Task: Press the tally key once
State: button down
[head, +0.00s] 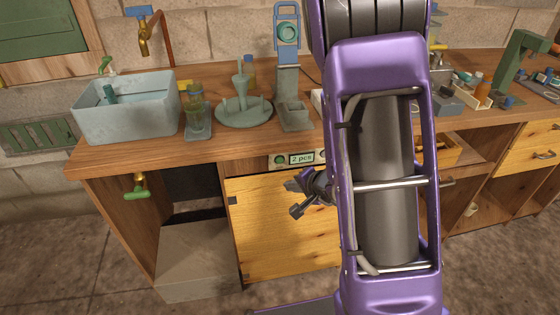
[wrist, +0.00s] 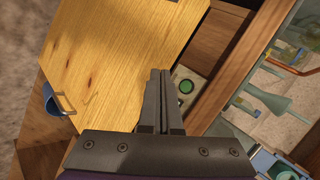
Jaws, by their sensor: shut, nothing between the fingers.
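A small tally panel is set in the bench's front edge, with a lit display (head: 301,158) reading "2 pcs". A round green key (head: 280,160) sits left of the display. It also shows in the wrist view (wrist: 186,87), on a pale plate just right of the fingertips. My gripper (head: 291,186) is shut and empty, in front of the bench and a little below the panel in the head view. In the wrist view its fingers (wrist: 157,73) point toward the bench front, and I see no contact with the key. My arm hides the panel's right end.
A wooden cupboard door (head: 280,235) lies below the panel. On the bench stand a grey basin (head: 127,106), a glass jar (head: 198,118), a green round stand (head: 243,110) and a grey device with a blue frame (head: 288,70). Free space lies before the bench.

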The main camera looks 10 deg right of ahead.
jog(key=w, duration=0.7)
jog(key=shift+w, duration=0.15)
jog(key=shift+w, duration=0.15)
dwell(1.8)
jog(key=shift+w, duration=0.3)
jog(key=shift+w, duration=0.35)
dwell(0.7)
jog(key=shift+s, duration=0.8)
jog(key=shift+s, duration=2.5)
